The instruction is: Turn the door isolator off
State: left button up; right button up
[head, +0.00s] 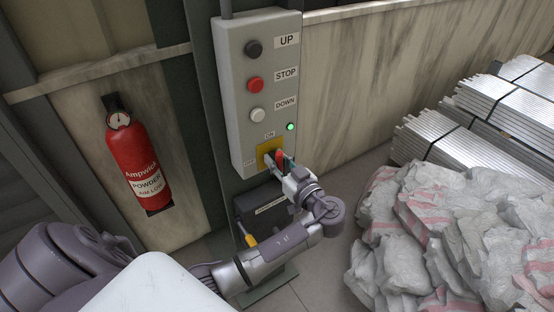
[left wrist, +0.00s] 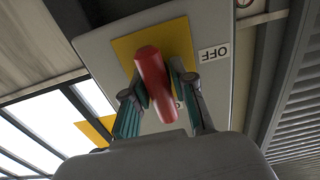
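The door isolator is a red handle (head: 279,157) on a yellow plate (head: 262,148) low on the grey control box (head: 237,92). ON is marked above it, OFF to its left. A green lamp (head: 291,127) beside it is lit. In the left wrist view the red handle (left wrist: 155,82) stands out from the yellow plate (left wrist: 178,40), slanting slightly, with the OFF label (left wrist: 213,53) to the right. My left gripper (head: 275,162) has its fingers (left wrist: 158,90) parted on both sides of the handle; a small gap shows on the right, and firm contact is unclear. My right gripper is not in view.
UP (head: 254,48), STOP (head: 255,84) and DOWN (head: 258,115) buttons sit higher on the box. A red fire extinguisher (head: 143,165) hangs to the left. Grey sacks (head: 450,235) and stacked metal bars (head: 480,135) lie at right. A dark box (head: 262,202) is below the panel.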

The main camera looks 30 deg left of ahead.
pick_arm(q)
grip_shut()
jog(key=m+b, duration=0.1)
jog(key=m, duration=0.1)
jog(key=shift+f+m, duration=0.1)
jog(key=shift+m, duration=0.3)
jog(key=m, duration=0.2)
jog(key=shift+m, duration=0.4)
jog(key=m, duration=0.2)
jog(key=shift+m, duration=0.4)
jog(key=m+p, duration=0.1)
jog(key=m, duration=0.3)
jog(key=m+p, duration=0.2)
jog(key=m, duration=0.3)
jog(key=shift+m, duration=0.3)
